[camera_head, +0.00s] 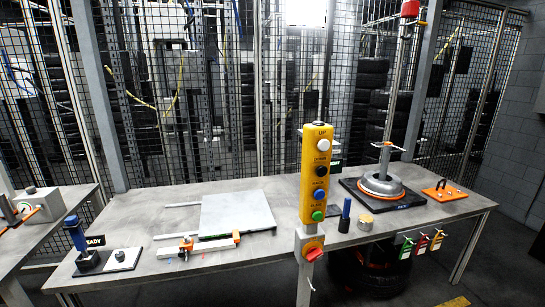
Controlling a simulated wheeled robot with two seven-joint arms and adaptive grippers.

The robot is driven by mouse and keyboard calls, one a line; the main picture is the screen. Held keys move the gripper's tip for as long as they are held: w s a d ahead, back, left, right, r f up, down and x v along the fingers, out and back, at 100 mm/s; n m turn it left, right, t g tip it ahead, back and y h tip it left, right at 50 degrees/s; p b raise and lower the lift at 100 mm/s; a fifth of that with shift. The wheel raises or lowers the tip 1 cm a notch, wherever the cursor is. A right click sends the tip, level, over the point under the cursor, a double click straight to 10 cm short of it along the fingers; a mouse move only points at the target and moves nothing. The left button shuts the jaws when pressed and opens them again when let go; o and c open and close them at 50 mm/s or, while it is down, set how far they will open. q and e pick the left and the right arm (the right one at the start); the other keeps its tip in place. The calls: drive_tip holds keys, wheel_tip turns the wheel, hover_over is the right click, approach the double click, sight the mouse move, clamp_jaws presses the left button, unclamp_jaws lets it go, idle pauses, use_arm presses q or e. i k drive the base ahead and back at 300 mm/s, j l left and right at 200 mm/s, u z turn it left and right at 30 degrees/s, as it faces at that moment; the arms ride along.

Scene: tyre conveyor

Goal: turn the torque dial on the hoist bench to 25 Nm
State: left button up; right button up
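The hoist bench (150,215) is a long grey table across the middle of the head view. A yellow control pendant (314,170) stands upright in front of it, with white, black, blue and green buttons. Below them is an orange-and-red rotary knob (313,253) on a grey box. I cannot read a Nm scale anywhere, so I cannot tell which part is the torque dial. An orange-and-white tool (205,244) lies on the bench left of the pendant. Neither of my grippers is in view.
A metal hub on a black base (382,187) stands at the bench's right, beside an orange plate (445,191). A blue-handled item (77,237) stands at the left end. Coloured tags (421,245) hang at the right front edge. A mesh fence with tyres is behind.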

sight(120, 255)
drive_tip(key=u, duration=1.4)
